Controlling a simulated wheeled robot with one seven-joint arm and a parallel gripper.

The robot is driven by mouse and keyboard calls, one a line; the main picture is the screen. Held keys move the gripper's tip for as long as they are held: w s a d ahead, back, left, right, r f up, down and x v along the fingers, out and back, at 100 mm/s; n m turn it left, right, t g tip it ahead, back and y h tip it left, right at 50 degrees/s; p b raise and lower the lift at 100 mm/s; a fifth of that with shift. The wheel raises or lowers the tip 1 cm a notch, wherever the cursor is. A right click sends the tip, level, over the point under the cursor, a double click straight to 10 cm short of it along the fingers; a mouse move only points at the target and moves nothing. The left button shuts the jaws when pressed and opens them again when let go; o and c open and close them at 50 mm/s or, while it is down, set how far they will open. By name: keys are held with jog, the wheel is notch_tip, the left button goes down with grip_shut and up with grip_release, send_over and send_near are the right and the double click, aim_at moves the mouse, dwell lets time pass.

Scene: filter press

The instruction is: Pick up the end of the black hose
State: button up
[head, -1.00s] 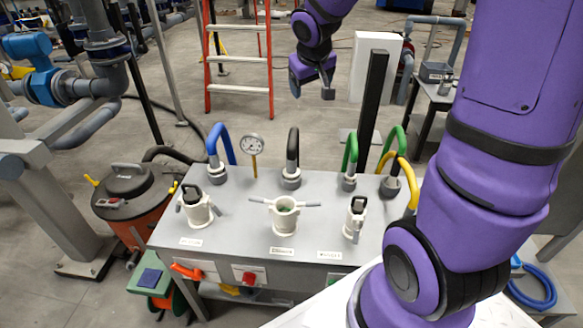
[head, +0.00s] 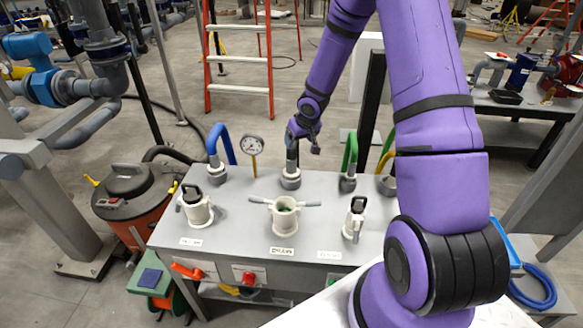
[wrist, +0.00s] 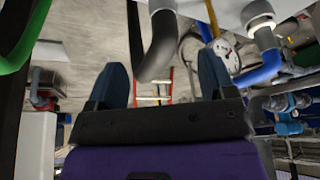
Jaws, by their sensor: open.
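The black hose (head: 291,158) rises from a round grey fitting at the back middle of the grey bench (head: 240,222). In the head view its upper bend is mostly hidden by my gripper (head: 303,140), which is at the top of the hose. In the wrist view, which looks upside down, the hose (wrist: 162,48) curves into the space between the two blue-grey fingers of my gripper (wrist: 163,75). The fingers stand apart on either side of it in the picture. I cannot tell how far ahead of the fingertips the hose end lies, and I see no contact.
A blue hose (head: 221,140) and a gauge (head: 253,145) stand left of the black hose. A black post (head: 371,105) rises behind the bench. White valves stand along the bench front.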

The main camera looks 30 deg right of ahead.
aim_at(294, 151)
jog(key=x, duration=0.4)
jog(key=shift+w+f, duration=0.1)
jog(key=shift+f, duration=0.2)
jog(key=shift+a+x, duration=0.2)
jog(key=shift+x, duration=2.45)
jog(key=shift+r, duration=0.1)
grip_shut()
